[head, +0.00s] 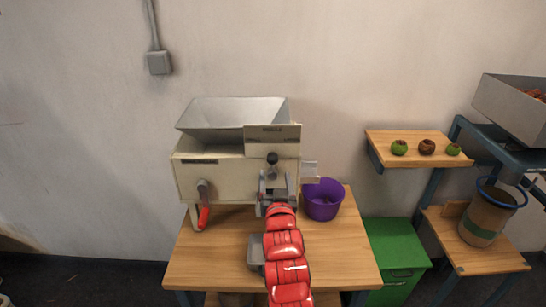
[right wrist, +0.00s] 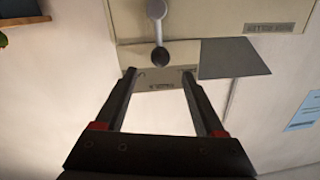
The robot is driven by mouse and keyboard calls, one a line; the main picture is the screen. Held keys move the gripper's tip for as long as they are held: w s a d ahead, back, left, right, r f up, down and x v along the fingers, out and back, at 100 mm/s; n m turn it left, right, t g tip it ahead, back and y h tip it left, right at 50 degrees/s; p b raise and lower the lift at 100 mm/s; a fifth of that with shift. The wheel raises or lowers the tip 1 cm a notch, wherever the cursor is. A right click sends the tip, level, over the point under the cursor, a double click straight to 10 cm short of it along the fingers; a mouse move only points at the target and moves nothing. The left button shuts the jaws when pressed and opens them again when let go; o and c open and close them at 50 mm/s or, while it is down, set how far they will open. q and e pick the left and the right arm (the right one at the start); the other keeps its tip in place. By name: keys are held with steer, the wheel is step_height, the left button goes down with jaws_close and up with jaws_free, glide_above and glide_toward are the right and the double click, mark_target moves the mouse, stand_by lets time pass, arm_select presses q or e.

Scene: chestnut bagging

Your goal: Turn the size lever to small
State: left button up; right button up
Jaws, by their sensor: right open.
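The size lever (head: 272,159) is on the front of the cream machine (head: 222,180); its black ball knob points up in the head view. In the right wrist view the lever's grey shaft and black knob (right wrist: 160,57) show just beyond the fingertips, lined up with the gap between them. My right gripper (head: 276,182) is open in front of the machine, just below the knob in the head view. Its two fingers (right wrist: 159,73) stand apart with nothing between them in the right wrist view. The label writing is too small to read. My left gripper is not in view.
A red-handled crank (head: 204,212) hangs at the machine's front left. A purple bucket (head: 322,199) stands on the wooden table (head: 350,255) right of my arm.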

mark_target(273, 162)
steer(key=w, duration=0.3)
steer(key=w+p, duration=0.1)
steer(key=w, duration=0.4)
steer(key=shift+w+a+r+p, duration=0.1)
steer(key=shift+w+a+p, duration=0.2)
steer(key=shift+p, duration=0.1)
steer(key=shift+c, duration=0.4)
jaws_close()
stand_by(0.7)
